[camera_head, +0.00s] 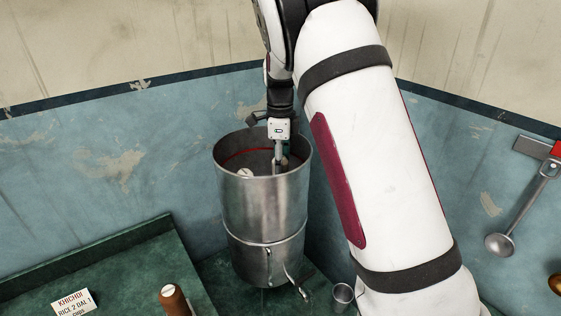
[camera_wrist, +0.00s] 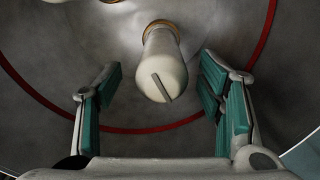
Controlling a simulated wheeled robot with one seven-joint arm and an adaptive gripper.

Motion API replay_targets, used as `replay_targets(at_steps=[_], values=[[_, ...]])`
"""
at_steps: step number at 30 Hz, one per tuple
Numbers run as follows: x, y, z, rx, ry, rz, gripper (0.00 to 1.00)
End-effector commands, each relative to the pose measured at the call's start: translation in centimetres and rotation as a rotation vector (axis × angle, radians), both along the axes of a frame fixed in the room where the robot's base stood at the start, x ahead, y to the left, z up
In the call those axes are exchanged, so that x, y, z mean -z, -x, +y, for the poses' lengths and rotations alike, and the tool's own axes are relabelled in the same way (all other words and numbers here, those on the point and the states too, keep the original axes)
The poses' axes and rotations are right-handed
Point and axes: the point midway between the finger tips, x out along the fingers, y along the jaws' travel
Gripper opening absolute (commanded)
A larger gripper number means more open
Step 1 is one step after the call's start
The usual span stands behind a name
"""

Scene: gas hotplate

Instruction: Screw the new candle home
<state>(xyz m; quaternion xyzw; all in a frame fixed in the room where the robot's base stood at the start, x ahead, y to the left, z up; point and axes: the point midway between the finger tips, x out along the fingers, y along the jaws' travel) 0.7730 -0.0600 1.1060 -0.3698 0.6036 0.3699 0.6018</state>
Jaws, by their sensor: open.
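In the wrist view a white candle (camera_wrist: 163,68) with a dark slot across its near end stands in a brass-coloured collar (camera_wrist: 161,27) on the floor of the steel vessel (camera_head: 262,205). My gripper (camera_wrist: 160,85) is open, with one teal-padded finger on each side of the candle and gaps between pads and candle. In the head view my gripper (camera_head: 279,160) reaches down inside the vessel's mouth, and its fingertips are partly hidden by the rim. A white slotted candle top (camera_head: 245,173) shows inside, left of the gripper. Whether the candle is fully seated cannot be told.
A red line (camera_wrist: 268,30) rings the vessel's inside. Another pale end shows at the wrist view's top left. A brown slotted cylinder (camera_head: 174,299) and a lettered card (camera_head: 75,303) are on the green counter. A small steel cup (camera_head: 343,294) stands right of the vessel; a ladle (camera_head: 499,244) hangs right.

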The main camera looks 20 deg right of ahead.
Motion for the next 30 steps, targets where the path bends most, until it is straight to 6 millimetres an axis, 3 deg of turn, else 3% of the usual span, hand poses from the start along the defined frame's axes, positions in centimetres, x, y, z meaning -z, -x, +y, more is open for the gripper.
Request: replay_targets(at_steps=[6,14,22,30], values=[[0.01,-0.08,-0.05,-0.279,-0.002,-0.002,0.62],[-0.02,-0.06,-0.01,-0.433,-0.001,-0.002,0.62],[-0.01,-0.08,-0.05,-0.760,-0.002,-0.003,0.62],[-0.01,-0.06,-0.04,-0.919,-0.002,-0.002,0.62]])
